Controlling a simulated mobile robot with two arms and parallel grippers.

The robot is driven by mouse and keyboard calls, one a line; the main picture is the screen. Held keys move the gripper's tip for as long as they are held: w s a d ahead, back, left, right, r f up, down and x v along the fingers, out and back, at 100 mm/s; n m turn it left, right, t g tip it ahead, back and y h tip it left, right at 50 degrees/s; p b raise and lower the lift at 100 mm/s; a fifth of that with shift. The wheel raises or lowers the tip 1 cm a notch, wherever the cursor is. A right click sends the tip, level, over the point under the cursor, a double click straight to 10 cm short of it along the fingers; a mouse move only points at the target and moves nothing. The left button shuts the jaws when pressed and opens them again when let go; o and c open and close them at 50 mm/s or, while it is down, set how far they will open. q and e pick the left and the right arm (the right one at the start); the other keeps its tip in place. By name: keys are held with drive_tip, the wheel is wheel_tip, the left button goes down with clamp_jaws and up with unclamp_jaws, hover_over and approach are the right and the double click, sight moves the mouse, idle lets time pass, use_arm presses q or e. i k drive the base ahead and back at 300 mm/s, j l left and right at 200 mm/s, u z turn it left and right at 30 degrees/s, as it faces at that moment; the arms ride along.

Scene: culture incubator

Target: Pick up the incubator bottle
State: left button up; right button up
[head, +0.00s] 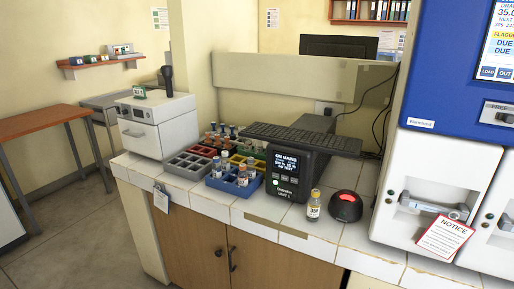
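A small bottle (313,206) with an orange-brown cap, a white printed label and yellowish contents stands upright on the white tiled counter, near its front edge. It is between a black display unit (290,172) and a black dome-shaped device (345,207) with a red top. Other small bottles stand in a blue rack (236,187) to the left. I cannot tell from the label which bottle is the incubator bottle. Neither of my grippers is in view, and nothing touches the bottle by the counter edge.
A large blue and white cabinet (424,166) with handled doors stands at right. The counter tiles in front of the bottle are clear.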

sight(247, 142)
drive_tip(key=i+j+z, duration=0.25)
drive_tip(key=i+j, duration=0.15)
drive_tip(key=i+j+z, duration=0.25)
drive_tip(key=i+j, duration=0.15)
drive_tip(key=j, duration=0.15)
